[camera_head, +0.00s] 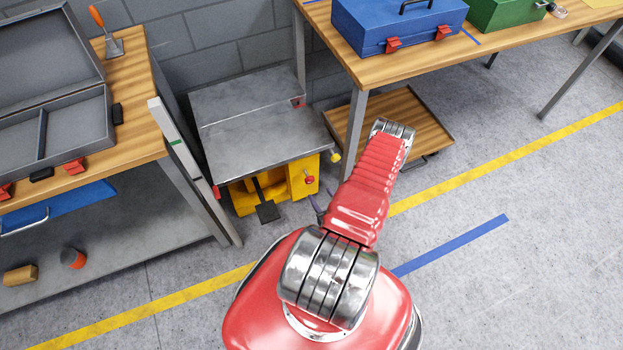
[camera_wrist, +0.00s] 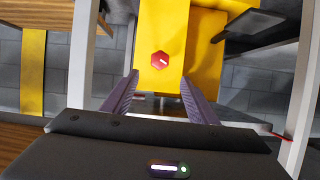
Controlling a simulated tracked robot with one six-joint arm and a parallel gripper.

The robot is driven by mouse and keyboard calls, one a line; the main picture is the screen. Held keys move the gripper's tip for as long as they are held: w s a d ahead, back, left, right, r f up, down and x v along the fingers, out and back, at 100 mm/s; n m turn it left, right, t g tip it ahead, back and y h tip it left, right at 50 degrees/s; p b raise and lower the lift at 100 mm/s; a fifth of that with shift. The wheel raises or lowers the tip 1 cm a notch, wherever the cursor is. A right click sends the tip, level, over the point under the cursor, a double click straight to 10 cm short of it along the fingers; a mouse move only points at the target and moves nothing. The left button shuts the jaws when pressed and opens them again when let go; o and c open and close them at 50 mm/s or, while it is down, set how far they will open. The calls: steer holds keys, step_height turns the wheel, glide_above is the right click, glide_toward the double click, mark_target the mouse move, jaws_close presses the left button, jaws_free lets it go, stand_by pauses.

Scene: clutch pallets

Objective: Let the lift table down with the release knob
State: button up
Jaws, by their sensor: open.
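The lift table has a grey metal top (camera_head: 262,118) and a yellow base (camera_head: 240,197), and stands between two workbenches with its top raised above the base. A small red knob (camera_head: 309,179) sits on the base's right side. In the wrist view the red six-sided knob (camera_wrist: 160,60) shows a white mark on its face, on a yellow panel (camera_wrist: 150,22). My gripper (camera_wrist: 159,79) is open and empty. Its purple fingers point at the panel, with the knob just beyond and between the fingertips; I cannot see contact. In the head view my arm hides most of the gripper.
A white post (camera_head: 175,143) with green and red marks stands left of the lift table. A black pedal (camera_head: 268,212) juts from the base's front. A low wooden cart (camera_head: 432,128) is at the right, under a bench with a blue toolbox (camera_head: 375,28). The floor in front is clear.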

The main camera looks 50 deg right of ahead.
mark_target(310, 181)
steer(key=x, duration=1.4)
steer(key=shift+r, duration=0.1)
steer(key=shift+c, duration=0.5)
steer(key=c, duration=1)
